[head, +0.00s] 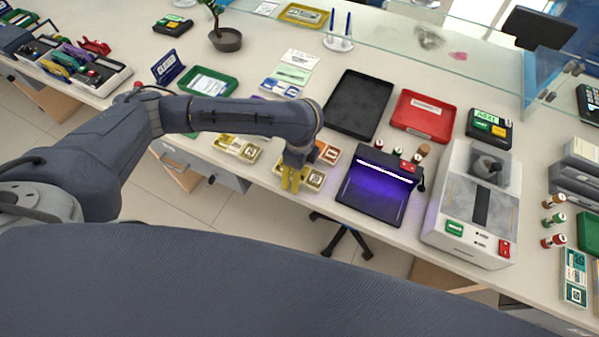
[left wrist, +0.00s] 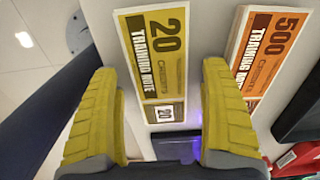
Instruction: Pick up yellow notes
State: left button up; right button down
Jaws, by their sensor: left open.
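The yellow notes (left wrist: 158,50) form a stack in the left wrist view, marked 20 and "training note". In the head view, part of the yellow notes (head: 315,180) shows on the counter's near edge, beside and partly behind my left gripper (head: 291,180). My left gripper is open, with its yellow ribbed fingers on either side of the stack in the left wrist view. The fingers appear apart from the notes; their exact height above them is unclear. My right gripper is in neither view.
Orange notes (left wrist: 270,45) marked 500 lie close to the right of the yellow stack. More notes (head: 237,148) lie to the left. A purple-lit device (head: 372,200), a black tray (head: 358,103), a red tray (head: 422,117) and a grey machine (head: 452,215) stand to the right.

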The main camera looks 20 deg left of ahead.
pick_arm(q)
jog(key=shift+f, duration=0.1)
jog(key=shift+c, duration=0.4)
jog(key=c, duration=1.2)
jog(key=shift+c, duration=0.2)
